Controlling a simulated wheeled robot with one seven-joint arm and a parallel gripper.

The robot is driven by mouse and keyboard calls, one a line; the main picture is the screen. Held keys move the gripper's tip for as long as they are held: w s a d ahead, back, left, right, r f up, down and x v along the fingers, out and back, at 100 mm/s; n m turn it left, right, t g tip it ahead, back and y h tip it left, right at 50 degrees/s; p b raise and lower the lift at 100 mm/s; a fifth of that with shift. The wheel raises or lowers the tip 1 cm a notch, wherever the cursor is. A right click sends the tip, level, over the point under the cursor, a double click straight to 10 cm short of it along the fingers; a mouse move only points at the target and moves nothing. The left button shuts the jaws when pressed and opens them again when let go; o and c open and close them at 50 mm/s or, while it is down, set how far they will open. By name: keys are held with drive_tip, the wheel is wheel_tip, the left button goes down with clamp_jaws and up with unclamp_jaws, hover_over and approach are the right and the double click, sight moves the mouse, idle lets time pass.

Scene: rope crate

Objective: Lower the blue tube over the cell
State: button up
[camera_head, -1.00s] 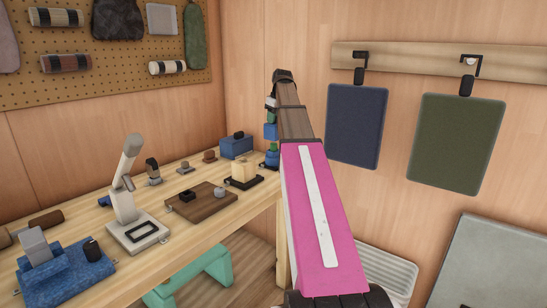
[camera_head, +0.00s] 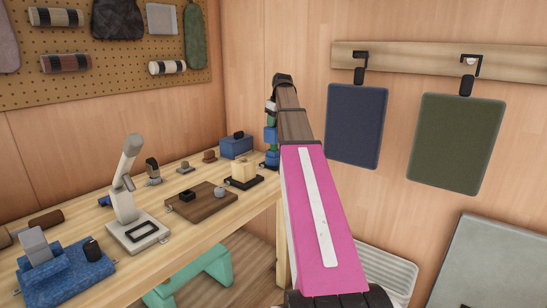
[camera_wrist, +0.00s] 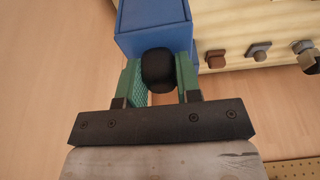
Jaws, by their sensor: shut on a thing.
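My gripper (camera_head: 271,119) points down over the back right corner of the bench. In the wrist view its green fingers (camera_wrist: 160,72) are shut on a rounded black knob. A blue boxy shape shows beyond the knob. In the head view the blue tube (camera_head: 270,133) is small, upright and right below the fingers. Under it a green piece (camera_head: 272,147), which looks like the cell, stands above a blue base (camera_head: 272,158). I cannot tell whether the tube surrounds any of the cell. The tube hides what lies below it in the wrist view.
A blue box (camera_head: 237,147) with a black handle stands close left of my gripper. A cream block (camera_head: 244,172) on a black plate and a brown board (camera_head: 202,197) are nearer on the bench (camera_head: 180,233). Wooden walls close the corner behind.

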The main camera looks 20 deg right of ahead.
drive_tip(key=shift+f, duration=3.3)
idle(3.2)
drive_tip(key=o, duration=1.1)
drive_tip(key=shift+r, duration=0.1)
drive_tip(key=v, duration=1)
drive_tip(key=shift+s+r, duration=0.1)
drive_tip(key=shift+r, duration=0.2)
